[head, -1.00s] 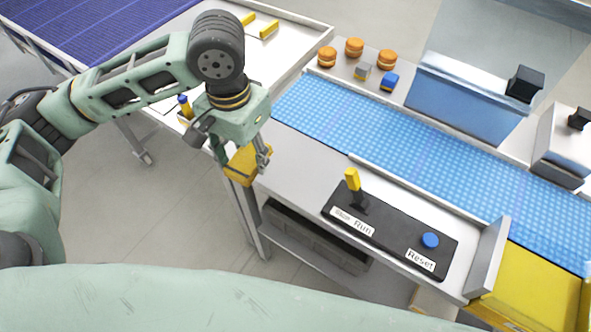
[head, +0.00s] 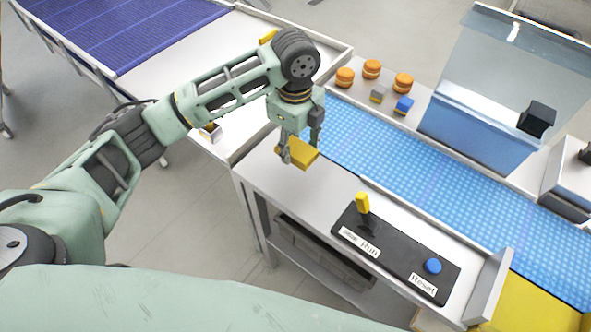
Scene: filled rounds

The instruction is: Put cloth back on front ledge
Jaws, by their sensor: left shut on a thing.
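My left gripper (head: 298,147) is shut on the yellow cloth (head: 303,154), which looks like a folded block. The gripper points down and holds the cloth over the left end of the grey front ledge (head: 275,182), close to the near edge of the blue belt. I cannot tell whether the cloth touches the ledge or hangs just above it. The ledge surface around the cloth is bare. My right gripper is not in view.
A black control panel (head: 395,247) with a yellow lever (head: 362,203) and a blue button (head: 433,266) sits on the ledge to the right. The blue belt (head: 430,175) runs behind. Orange round items (head: 371,69) and small blocks (head: 404,105) stand beyond it. A yellow tray (head: 525,305) is at lower right.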

